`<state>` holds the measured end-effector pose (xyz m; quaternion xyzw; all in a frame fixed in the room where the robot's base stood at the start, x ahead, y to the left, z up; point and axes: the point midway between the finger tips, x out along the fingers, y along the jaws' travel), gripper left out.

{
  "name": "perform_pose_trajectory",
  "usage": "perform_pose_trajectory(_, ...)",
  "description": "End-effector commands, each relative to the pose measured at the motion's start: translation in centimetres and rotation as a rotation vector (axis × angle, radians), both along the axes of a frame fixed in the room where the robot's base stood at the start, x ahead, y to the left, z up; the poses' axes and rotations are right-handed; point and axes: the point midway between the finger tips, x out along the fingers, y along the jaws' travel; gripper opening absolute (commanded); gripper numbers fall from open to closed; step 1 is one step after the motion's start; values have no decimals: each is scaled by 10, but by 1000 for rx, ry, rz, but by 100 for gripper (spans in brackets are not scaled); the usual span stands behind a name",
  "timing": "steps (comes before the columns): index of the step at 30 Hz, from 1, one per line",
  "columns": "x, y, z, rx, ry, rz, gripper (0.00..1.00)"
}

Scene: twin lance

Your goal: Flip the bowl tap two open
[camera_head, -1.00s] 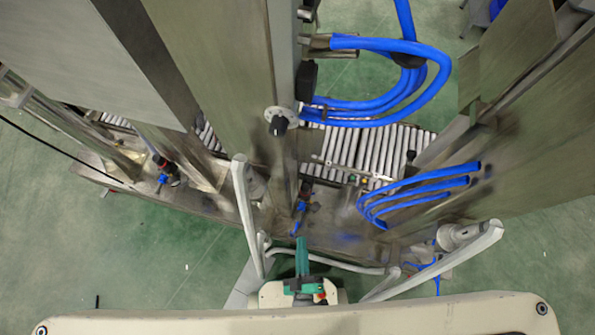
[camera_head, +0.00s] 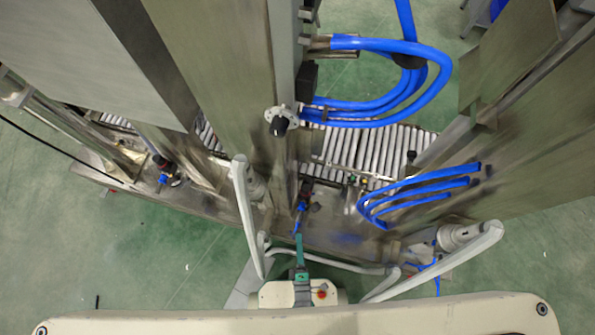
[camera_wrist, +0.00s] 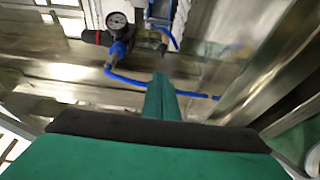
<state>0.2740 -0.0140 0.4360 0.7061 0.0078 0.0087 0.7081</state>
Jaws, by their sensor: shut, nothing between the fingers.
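My gripper (camera_head: 299,238) shows as a thin green shape at the bottom centre in the head view, pointing at the machine's lower frame. In the wrist view its green fingers (camera_wrist: 161,92) are together, with nothing between them. Just beyond the tips in the head view is a small fitting with blue parts (camera_head: 301,206). The wrist view shows a round pressure gauge (camera_wrist: 116,21) on a blue-and-black fitting (camera_wrist: 119,47), with a blue tube (camera_wrist: 150,82) running past the fingertips. The fingers look apart from the fitting. I cannot tell which part is bowl tap two.
Pale bent bars (camera_head: 246,215) and (camera_head: 440,262) stand on either side of my gripper. Thick blue hoses (camera_head: 400,110) loop above a roller conveyor (camera_head: 370,150). Another small blue-and-red fitting (camera_head: 166,175) is at the left. Green floor (camera_head: 150,250) is open at the lower left.

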Motion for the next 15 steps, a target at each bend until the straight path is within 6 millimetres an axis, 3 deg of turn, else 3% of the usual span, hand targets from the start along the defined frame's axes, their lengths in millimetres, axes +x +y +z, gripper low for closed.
perform_pose_trajectory(9, 3, 0, 0, 2, 0, -1, 0)
perform_pose_trajectory(15, 27, 0, 1, 2, -3, -2, 0)
